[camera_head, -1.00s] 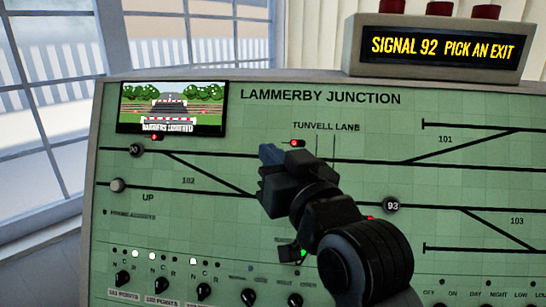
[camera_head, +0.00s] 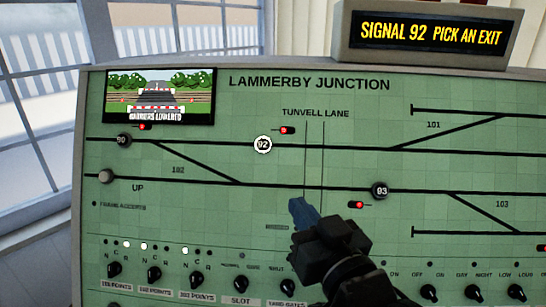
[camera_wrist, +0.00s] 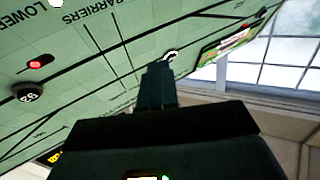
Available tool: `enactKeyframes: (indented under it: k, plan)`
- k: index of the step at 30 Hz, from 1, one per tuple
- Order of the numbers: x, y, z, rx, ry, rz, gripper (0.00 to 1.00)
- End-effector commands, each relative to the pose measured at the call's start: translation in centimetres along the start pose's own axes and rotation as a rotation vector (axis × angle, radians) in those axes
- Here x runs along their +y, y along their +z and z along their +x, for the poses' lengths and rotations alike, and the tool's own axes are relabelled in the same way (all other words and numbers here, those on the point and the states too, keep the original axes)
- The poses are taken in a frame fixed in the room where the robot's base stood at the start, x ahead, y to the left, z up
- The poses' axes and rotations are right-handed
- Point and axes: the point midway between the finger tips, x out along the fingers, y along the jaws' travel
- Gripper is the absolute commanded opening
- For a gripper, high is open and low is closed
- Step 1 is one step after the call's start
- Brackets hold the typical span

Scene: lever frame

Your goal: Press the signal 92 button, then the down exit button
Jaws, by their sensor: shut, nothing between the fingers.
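The signal 92 button (camera_head: 263,144) is a round button with a bright white face on the upper track line of the green panel (camera_head: 330,232). It also shows beyond my fingertips in the wrist view (camera_wrist: 172,55). The display (camera_head: 430,33) reads "SIGNAL 92 PICK AN EXIT". My gripper (camera_head: 302,208) is shut and empty, below and right of the signal 92 button and apart from it. In the wrist view my gripper (camera_wrist: 160,75) points along the panel. A plain grey button (camera_head: 107,176) sits by the "UP" label. I see no button labelled down.
Button 90 (camera_head: 123,140) and button 93 (camera_head: 380,190) are dark round buttons on the track lines. Several rotary knobs line the panel's lower edge, such as the slot knob (camera_head: 241,283). A small screen (camera_head: 160,96) shows lowered barriers. Windows stand at left.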

Motion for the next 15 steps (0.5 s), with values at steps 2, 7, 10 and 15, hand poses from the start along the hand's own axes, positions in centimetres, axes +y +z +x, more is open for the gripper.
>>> enactKeyframes:
  k: [2, 7, 10, 15]
  plan:
    - [1.6, 3.2, -3.4, -0.031, 0.040, -0.002, 0.00]
    - [3.9, 7.7, -10.2, -0.072, 0.117, -0.009, 0.00]
    - [4.8, 9.8, -14.5, -0.097, 0.159, -0.014, 0.00]
    - [5.5, 12.1, -21.9, -0.141, 0.225, -0.021, 0.00]
